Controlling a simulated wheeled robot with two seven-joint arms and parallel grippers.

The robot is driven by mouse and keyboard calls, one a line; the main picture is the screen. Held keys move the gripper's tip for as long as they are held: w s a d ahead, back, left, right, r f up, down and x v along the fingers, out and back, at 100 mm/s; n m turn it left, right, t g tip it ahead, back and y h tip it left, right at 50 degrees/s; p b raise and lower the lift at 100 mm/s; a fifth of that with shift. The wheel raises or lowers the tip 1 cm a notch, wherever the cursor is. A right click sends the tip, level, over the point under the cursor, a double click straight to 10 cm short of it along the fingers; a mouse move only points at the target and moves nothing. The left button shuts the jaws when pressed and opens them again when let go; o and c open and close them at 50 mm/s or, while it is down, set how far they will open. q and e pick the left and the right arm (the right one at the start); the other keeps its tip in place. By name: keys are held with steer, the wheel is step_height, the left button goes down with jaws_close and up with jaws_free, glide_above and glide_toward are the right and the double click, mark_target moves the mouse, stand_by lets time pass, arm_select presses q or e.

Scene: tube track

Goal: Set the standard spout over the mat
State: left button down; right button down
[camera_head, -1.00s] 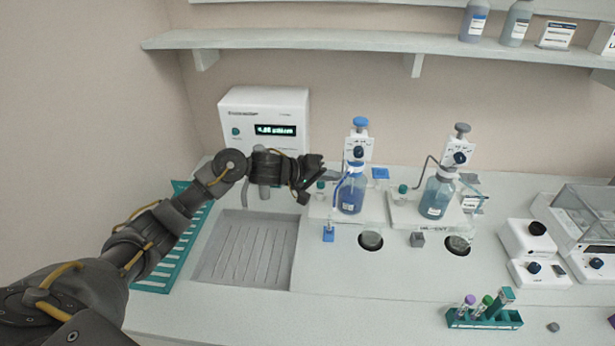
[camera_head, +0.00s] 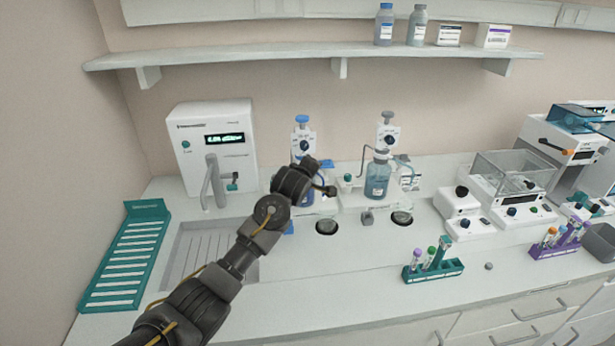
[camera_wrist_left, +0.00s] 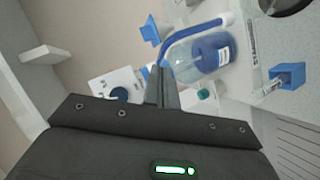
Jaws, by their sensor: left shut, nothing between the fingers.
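Two bottle-top dispensers stand side by side on the bench. The left one has a blue-topped head (camera_head: 302,140) and a blue bottle (camera_wrist_left: 208,52), mostly hidden behind my arm in the head view. Its blue spout (camera_wrist_left: 190,31) curves over the bottle in the left wrist view. The right dispenser (camera_head: 377,180) has a grey top and a thin grey spout (camera_head: 363,160) bent to its left. Round dark mats (camera_head: 327,228) (camera_head: 402,219) lie in front of each; I cannot tell which dispenser is the standard one. My left gripper (camera_head: 328,190) is shut and empty beside the blue bottle.
A sink (camera_head: 195,250), tap (camera_head: 213,182) and teal rack (camera_head: 128,258) are at left. A teal tube rack (camera_head: 433,270) stands in front; balance (camera_head: 510,180) at right. A shelf (camera_head: 300,58) runs above.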

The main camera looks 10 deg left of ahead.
arm_select(q)
steer(key=shift+w+a, duration=0.45)
steer(key=shift+a, duration=0.4)
arm_select(e)
steer(key=shift+s+d+r, duration=0.1)
steer(key=shift+s+r, duration=0.15)
steer(key=shift+s, duration=0.45)
